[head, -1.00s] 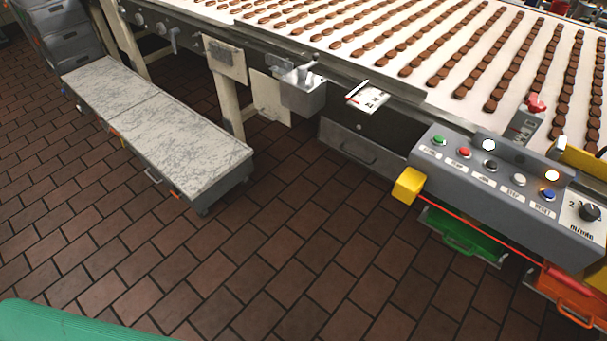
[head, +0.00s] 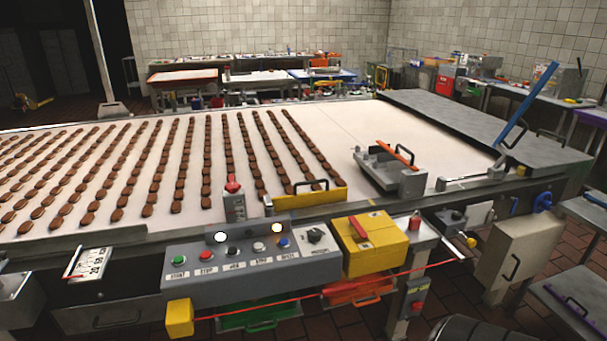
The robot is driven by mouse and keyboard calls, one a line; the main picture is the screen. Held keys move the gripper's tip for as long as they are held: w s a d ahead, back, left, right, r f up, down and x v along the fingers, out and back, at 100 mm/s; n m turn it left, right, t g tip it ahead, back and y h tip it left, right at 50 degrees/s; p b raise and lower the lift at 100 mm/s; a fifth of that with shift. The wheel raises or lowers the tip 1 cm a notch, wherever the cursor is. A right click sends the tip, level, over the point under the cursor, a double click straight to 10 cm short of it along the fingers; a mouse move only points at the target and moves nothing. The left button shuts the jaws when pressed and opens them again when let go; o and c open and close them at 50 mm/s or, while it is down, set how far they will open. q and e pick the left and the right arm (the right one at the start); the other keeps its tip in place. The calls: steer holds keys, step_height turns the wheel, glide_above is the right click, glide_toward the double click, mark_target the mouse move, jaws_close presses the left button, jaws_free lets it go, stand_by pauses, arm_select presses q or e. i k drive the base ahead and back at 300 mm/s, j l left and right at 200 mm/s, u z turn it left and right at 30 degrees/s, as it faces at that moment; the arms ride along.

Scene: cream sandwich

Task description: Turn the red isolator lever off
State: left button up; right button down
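A yellow box (head: 376,252) stands at the right end of the grey button panel, on the front edge of the conveyor. A red lever (head: 358,228) sits on its top face and looks tilted; I cannot tell its switch position. I take this to be the isolator lever, but no label on it is readable. A red knob (head: 232,185) tops a small grey post behind the panel. A small grey box with a red part (head: 417,305) hangs on the leg below right. Neither of my grippers is in view.
The button panel (head: 240,270) has several coloured buttons and two lit lamps. A red cord (head: 260,311) runs along the front below it. A grey cabinet (head: 518,255) stands right. Brick floor shows at lower right.

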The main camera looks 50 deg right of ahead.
mark_target(354, 222)
steer(key=z, duration=1.85)
